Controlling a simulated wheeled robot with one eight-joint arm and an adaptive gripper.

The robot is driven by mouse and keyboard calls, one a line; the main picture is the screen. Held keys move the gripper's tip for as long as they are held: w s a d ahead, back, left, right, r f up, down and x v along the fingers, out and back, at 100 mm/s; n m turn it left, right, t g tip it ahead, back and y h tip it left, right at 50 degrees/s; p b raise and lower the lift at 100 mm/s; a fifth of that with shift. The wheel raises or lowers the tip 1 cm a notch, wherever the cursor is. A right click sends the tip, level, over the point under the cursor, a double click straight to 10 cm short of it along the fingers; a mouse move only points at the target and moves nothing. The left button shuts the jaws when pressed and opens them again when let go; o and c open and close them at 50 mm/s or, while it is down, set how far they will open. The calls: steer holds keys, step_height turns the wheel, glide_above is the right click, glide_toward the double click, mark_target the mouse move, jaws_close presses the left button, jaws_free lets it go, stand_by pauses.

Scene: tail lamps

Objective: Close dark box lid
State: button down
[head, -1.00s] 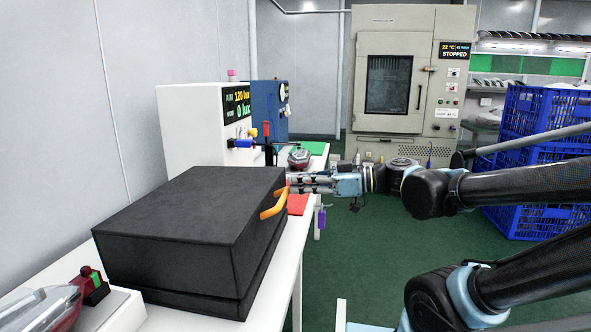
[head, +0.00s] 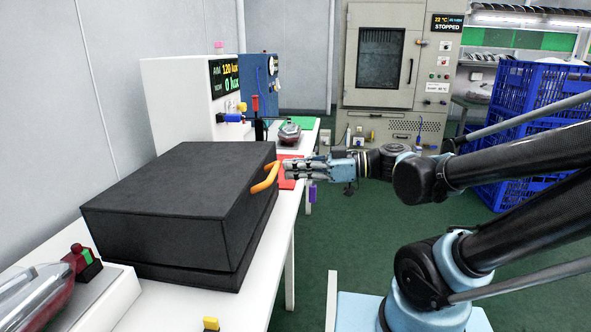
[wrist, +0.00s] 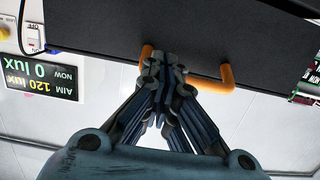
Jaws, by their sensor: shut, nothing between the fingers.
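The dark box (head: 165,225) stands on the white table at the left in the head view. Its dark lid (head: 185,178) lies flat on top, with a seam low on the front, and I see no open gap. An orange handle (head: 264,181) sticks out of the box's right side. My gripper (head: 284,171) is beside the handle, at its far end. In the wrist view my gripper (wrist: 165,62) is shut and empty, its tips between the two ends of the orange handle (wrist: 227,78). The fingers hide the handle's middle, so I cannot tell whether they touch it.
A white lux tester (head: 180,100) stands behind the box. A tail lamp (head: 289,132) lies farther along the table (head: 262,285), and another (head: 40,295) is at the near left. Blue crates (head: 530,95) stand at the right. The green floor (head: 300,235) beside the table is clear.

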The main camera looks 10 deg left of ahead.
steer(key=shift+r, duration=0.15)
steer(key=d+f, duration=0.1)
steer(key=d, duration=0.8)
steer(key=shift+w+d, duration=0.2)
steer(key=shift+w, duration=0.15)
stand_by(0.8)
